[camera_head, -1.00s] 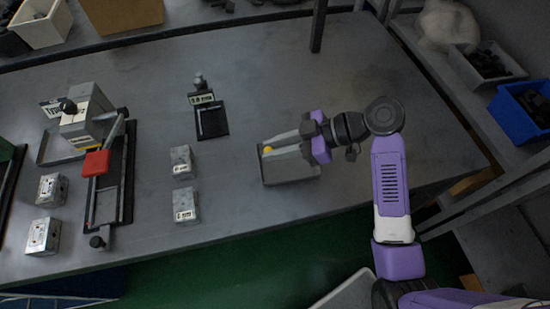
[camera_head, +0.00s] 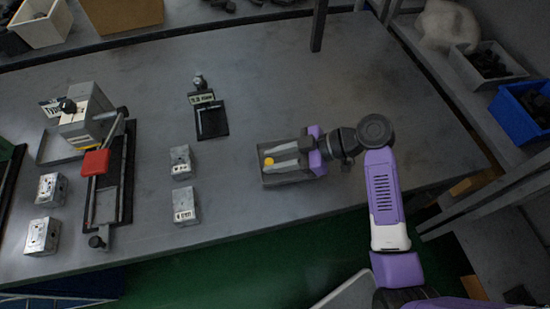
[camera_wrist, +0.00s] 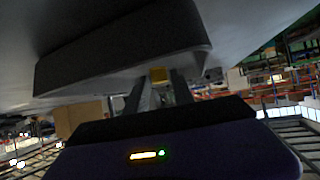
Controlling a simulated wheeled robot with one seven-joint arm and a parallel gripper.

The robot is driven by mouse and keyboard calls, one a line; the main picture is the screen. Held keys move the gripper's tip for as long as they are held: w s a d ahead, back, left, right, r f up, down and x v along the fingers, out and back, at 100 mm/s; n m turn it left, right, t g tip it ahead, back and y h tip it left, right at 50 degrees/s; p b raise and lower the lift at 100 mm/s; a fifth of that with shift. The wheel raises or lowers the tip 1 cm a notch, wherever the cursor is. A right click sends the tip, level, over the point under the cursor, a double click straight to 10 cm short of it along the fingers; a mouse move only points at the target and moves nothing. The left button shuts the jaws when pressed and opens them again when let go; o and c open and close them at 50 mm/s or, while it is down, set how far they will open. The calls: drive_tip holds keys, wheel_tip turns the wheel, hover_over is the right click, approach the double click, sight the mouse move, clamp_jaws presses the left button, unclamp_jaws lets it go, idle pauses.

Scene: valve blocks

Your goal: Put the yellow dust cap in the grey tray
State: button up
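The yellow dust cap (camera_head: 268,161) is at the tips of my gripper (camera_head: 271,157) in the head view. In the wrist view the cap (camera_wrist: 159,75) shows between the two finger ends of my gripper (camera_wrist: 159,80), which look closed on it. The grey tray (camera_head: 290,181) lies near the front edge of the bench. My fingers and the cap lie over the tray in the head view; the height above its floor is hard to judge. In the wrist view a large dark wall, apparently the tray (camera_wrist: 120,62), is close to the fingers.
Two small metal blocks (camera_head: 184,205) stand left of the tray. A black stand (camera_head: 211,122) is behind them. Grey (camera_head: 486,66) and blue (camera_head: 526,108) bins are at the right. The bench behind the tray is clear.

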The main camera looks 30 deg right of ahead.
drive_tip(key=shift+r, duration=0.1)
drive_tip(key=shift+r, duration=0.15)
drive_tip(key=v, duration=1.2)
idle(0.3)
